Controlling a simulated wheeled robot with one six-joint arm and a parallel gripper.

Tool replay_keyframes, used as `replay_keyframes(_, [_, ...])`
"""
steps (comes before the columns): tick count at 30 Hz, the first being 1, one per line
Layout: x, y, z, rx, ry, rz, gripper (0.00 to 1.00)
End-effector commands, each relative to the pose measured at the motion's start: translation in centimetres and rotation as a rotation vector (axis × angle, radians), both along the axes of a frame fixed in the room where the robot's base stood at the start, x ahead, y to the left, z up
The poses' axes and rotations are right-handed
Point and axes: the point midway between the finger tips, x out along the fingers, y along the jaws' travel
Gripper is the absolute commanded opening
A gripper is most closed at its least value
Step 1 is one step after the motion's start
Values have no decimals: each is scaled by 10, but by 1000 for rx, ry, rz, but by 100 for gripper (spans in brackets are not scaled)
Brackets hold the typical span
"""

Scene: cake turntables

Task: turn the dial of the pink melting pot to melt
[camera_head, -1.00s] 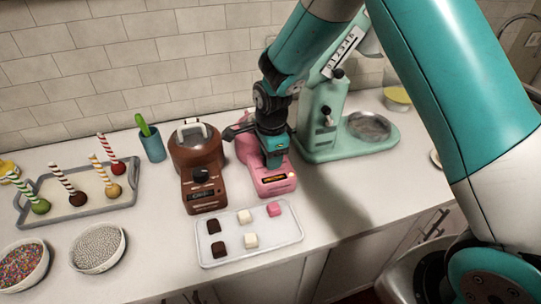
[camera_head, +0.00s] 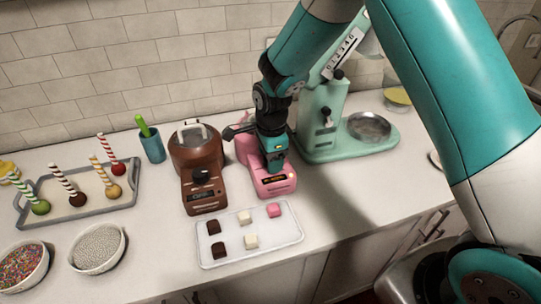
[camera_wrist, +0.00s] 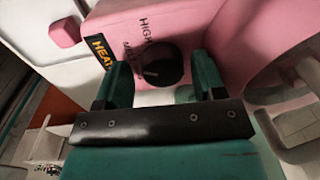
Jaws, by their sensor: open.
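The pink melting pot (camera_head: 272,183) stands on the counter, its upper part largely hidden behind my arm in the head view. In the wrist view its pink front (camera_wrist: 240,30) carries a round black dial (camera_wrist: 165,66), the word HIGH, a second partly covered label, and a lit display (camera_wrist: 101,50) reading HEAT. My gripper (camera_wrist: 160,70) is open, with one teal finger on each side of the dial in the wrist view. I cannot tell whether either finger touches it. In the head view my gripper (camera_head: 277,164) points down at the pot's front and hides the dial.
A brown melting pot (camera_head: 204,195) stands close on the left, a mint-green machine (camera_head: 319,115) close on the right. A tray (camera_head: 284,241) of small blocks lies in front. A cake-pop tray (camera_head: 90,207) and bowls are farther left.

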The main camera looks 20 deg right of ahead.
Motion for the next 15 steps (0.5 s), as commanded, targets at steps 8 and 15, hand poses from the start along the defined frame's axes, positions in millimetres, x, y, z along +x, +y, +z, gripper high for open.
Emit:
replay_keyframes(8, [2,-1,10,1,-7,-2,68])
replay_keyframes(15, [1,-4,44,1,-6,-6,68])
